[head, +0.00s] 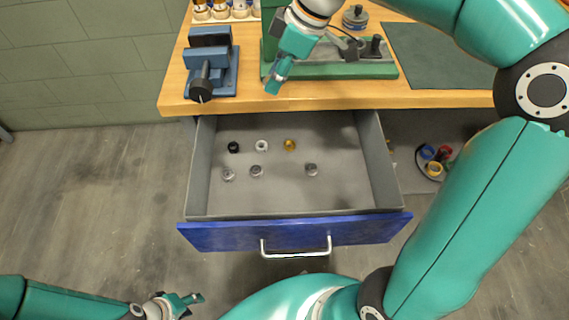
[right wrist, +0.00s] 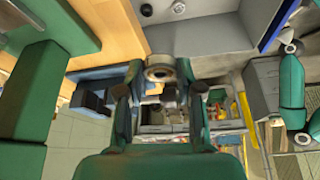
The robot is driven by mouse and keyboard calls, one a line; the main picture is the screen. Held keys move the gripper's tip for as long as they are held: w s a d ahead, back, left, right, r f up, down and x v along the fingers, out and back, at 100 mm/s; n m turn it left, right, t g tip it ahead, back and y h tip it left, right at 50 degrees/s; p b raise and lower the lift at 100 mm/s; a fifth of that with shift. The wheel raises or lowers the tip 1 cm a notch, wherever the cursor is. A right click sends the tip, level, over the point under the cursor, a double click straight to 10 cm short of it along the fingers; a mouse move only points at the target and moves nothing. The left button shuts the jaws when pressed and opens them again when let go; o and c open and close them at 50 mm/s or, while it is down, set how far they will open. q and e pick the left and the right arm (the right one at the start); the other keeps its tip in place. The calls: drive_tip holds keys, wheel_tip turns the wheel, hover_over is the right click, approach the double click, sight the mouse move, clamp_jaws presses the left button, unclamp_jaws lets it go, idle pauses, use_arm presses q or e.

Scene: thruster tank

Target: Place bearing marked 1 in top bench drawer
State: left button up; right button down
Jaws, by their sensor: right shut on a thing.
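The bearing is mostly hidden by the fingers in the head view. The blue-fronted bench drawer (head: 300,231) is pulled out. Several small parts lie in it: a black, a white and a yellow ring toward the back, and grey metal pieces nearer the front. My left gripper (head: 187,301) is low at the bottom left, away from the drawer; its jaw opening is unclear.
On the wooden bench (head: 175,95) stand a blue vise (head: 212,68) at the left and a green stand base (head: 345,70). A dark green mat (head: 440,60) lies to the right. Colored reels (head: 436,157) sit below. The drawer's front middle and right floor are mostly clear.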

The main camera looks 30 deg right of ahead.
sight(276, 164)
drive_tip(key=shift+d+f, duration=0.2)
drive_tip(key=shift+f, duration=0.25)
wheel_tip(276, 164, down, 27)
drive_tip(key=b, duration=0.5)
drive_tip(key=shift+f, duration=0.15)
drive_tip(key=c, duration=0.7)
unclamp_jaws()
drive_tip(key=shift+c, duration=0.2)
drive_tip(key=p+v, duration=0.1)
drive_tip(key=v, duration=1.1)
drive_tip(key=shift+s+p, duration=0.1)
drive_tip(key=shift+p, duration=0.2)
